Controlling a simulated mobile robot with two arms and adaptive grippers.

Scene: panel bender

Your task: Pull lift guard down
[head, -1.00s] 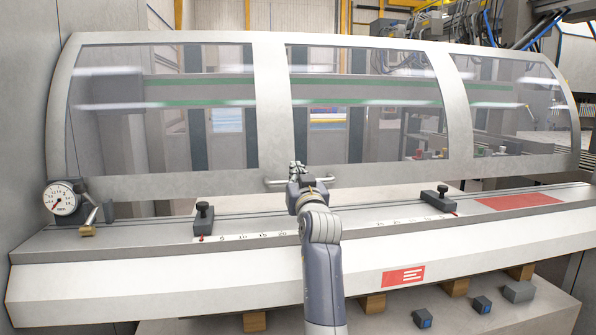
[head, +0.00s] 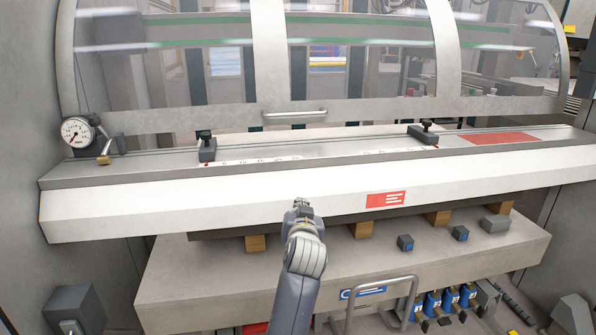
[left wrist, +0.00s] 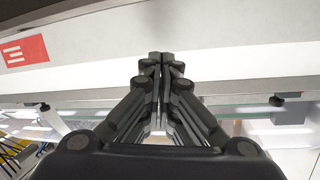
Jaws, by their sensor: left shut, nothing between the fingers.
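The lift guard (head: 195,121) is a grey frame with clear panes across the upper part of the head view. Its bar handle (head: 294,114) sits at the middle of its lower rail. A gap shows between the rail and the machine bed (head: 240,193). My left gripper (head: 302,203) is below the handle and apart from it, in front of the bed's white front face. In the left wrist view its fingers (left wrist: 161,58) are together with nothing between them. My right gripper is not in view.
A pressure gauge (head: 76,132) and a small lever stand at the bed's left end. Two dark clamps (head: 207,147) sit on the bed. Below are a grey ledge (head: 190,280) with wooden blocks and small blue-faced blocks, and a metal loop handle (head: 412,284).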

